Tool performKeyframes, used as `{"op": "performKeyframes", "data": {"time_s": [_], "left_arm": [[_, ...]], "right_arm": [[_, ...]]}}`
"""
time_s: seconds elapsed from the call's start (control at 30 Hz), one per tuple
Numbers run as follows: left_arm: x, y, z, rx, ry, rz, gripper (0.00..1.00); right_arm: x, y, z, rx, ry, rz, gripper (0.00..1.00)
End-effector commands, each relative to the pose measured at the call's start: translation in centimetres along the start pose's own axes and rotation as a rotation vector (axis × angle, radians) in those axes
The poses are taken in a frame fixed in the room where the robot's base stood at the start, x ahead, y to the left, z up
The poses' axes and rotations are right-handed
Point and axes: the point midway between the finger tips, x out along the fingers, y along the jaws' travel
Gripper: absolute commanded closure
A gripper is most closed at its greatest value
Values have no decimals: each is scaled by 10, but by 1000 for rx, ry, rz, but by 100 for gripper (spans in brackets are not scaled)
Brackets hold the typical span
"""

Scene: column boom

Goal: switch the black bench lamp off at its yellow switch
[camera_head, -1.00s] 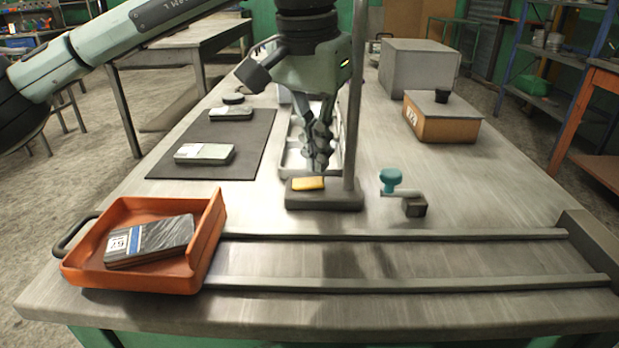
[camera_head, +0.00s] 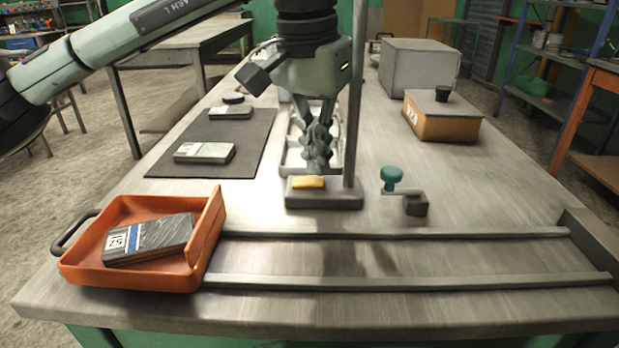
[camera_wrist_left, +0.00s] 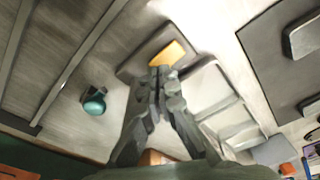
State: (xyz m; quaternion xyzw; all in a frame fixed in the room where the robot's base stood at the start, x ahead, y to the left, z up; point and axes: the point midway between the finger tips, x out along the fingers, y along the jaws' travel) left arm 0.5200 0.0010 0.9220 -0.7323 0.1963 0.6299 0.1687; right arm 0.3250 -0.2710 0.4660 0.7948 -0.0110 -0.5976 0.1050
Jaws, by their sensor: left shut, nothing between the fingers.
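The yellow switch (camera_head: 309,182) sits on the top of the lamp's dark base (camera_head: 325,201), left of the thin upright post (camera_head: 357,100). The lamp's head is out of view. My left gripper (camera_head: 318,170) is shut and empty, pointing down just behind the switch. In the left wrist view the fingertips (camera_wrist_left: 160,70) lie right at the near edge of the yellow switch (camera_wrist_left: 167,53). I cannot tell whether they touch it. My right gripper is not in view.
An orange tray (camera_head: 215,235) with a wrapped packet stands at front left. A teal-knobbed clamp (camera_head: 391,175) is right of the base. A metal tray (camera_head: 290,160) lies behind it, beside a dark mat (camera_head: 255,150). Two rails (camera_head: 400,234) cross the front.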

Motion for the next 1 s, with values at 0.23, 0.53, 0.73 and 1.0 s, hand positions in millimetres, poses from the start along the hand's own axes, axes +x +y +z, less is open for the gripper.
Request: {"op": "performKeyframes", "data": {"time_s": [0.23,0.53,0.73,1.0], "left_arm": [[5,0,1,0,0,0,100],[9,0,1,0,0,0,100],[12,0,2,0,0,0,100],[13,0,2,0,-1,0,100]], "right_arm": [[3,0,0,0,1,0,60],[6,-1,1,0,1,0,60],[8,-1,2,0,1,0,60],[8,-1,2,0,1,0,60]]}}
